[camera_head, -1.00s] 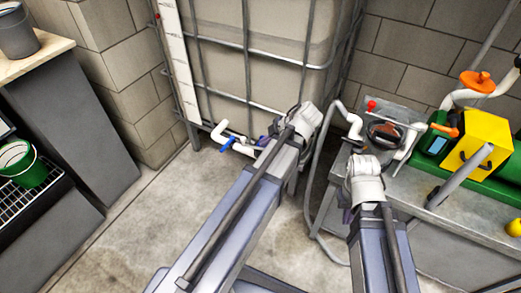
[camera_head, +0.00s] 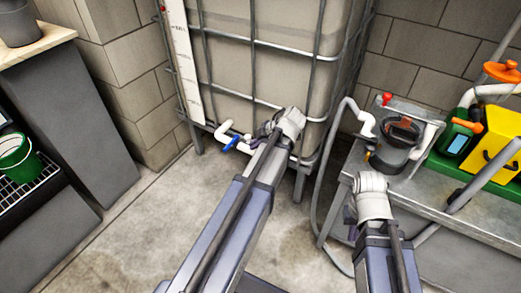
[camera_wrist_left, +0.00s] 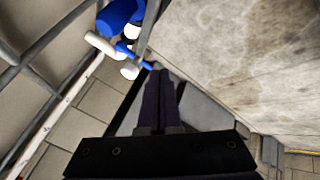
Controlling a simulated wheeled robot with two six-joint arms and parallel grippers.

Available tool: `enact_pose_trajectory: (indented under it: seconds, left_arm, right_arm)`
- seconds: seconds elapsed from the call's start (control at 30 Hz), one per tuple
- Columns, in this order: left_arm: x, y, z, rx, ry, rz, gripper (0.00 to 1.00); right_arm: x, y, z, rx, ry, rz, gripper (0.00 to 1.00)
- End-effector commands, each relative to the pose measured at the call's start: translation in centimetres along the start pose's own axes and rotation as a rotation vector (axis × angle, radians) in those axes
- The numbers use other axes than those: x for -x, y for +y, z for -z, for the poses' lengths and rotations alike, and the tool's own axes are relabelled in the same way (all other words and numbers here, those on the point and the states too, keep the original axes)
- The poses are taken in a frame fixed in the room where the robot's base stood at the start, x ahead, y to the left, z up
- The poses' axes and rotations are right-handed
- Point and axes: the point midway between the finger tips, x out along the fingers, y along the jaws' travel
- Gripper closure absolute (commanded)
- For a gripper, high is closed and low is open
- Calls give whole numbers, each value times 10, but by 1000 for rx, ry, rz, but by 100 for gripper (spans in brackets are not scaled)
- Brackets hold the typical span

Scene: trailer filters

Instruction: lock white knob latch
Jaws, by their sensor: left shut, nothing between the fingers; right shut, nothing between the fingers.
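I cannot make out a white knob latch for certain. In the head view, a white pipe with a blue valve handle (camera_head: 231,144) sits low on the caged tank. In the left wrist view, the blue valve (camera_wrist_left: 122,14) has white round parts (camera_wrist_left: 130,70) close beyond my fingertips. My left gripper (camera_wrist_left: 158,78) is shut and empty, its dark fingers pointing towards these parts; contact is unclear. A dark filter housing (camera_head: 392,158) with a red knob (camera_head: 387,98) stands on the metal bench. My right gripper (camera_head: 352,232) is shut and empty in front of the bench, mostly hidden by its wrist.
The caged tank (camera_head: 270,75) fills the back middle. A grey hose (camera_head: 318,175) loops down beside the metal bench (camera_head: 440,185). A yellow and green machine (camera_head: 495,150) stands at right. A green bucket (camera_head: 14,158) is at left. Concrete floor is open at left centre.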

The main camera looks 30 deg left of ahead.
Motion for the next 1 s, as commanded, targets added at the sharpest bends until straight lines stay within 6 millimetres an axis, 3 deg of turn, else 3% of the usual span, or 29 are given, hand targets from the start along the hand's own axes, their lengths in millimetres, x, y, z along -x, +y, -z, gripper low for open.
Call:
enact_pose_trajectory:
  seconds: [0.2, 0.67, 1.0]
  left_arm:
    - [-8, 20, 0, 1, 0, 0, 100]
    - [-10, 23, 0, 0, 0, 0, 100]
    - [-16, 42, -8, 0, 1, 0, 100]
  right_arm:
    - [2, 0, 0, 0, 0, 0, 100]
    - [2, 0, 0, -1, 0, 0, 100]
    - [2, 0, 0, -1, 0, 0, 100]
